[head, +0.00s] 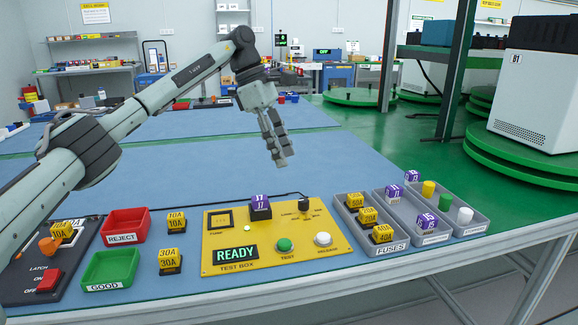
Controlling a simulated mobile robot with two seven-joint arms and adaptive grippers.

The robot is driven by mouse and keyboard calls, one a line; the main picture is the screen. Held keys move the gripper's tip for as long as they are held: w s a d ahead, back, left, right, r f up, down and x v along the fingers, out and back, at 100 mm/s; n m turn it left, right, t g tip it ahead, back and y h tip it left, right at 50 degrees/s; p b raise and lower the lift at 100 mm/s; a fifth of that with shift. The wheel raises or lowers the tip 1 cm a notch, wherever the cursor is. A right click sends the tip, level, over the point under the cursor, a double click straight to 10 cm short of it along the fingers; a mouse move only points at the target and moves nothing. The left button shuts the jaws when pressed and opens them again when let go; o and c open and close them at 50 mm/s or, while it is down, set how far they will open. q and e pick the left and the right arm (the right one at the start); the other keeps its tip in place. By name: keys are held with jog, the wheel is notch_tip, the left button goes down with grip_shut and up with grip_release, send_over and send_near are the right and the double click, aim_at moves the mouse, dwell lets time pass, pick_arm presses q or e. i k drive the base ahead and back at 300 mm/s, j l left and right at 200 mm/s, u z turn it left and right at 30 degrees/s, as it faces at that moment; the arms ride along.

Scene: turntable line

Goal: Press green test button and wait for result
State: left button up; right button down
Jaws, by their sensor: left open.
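The yellow test box (222,228) lies on the blue bench top, front middle. Its display (236,254) reads READY. The green test button (285,245) is on its front part, with a white button (323,239) to its right. A purple fuse marked 17 (261,208) sits at the back of the box. My left gripper (281,160) is open, points down and hangs above and behind the test box, clear of the button. No object shows between its fingers. My right gripper is not in view.
A red REJECT tray (125,227) and a green GOOD tray (110,269) stand at the left. Yellow fuses marked 10A (176,222) and 30A (170,261) stand beside them. Grey bins (384,245) with fuses are at the right.

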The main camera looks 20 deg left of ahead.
aim_at(284, 244)
jog(key=k, duration=1)
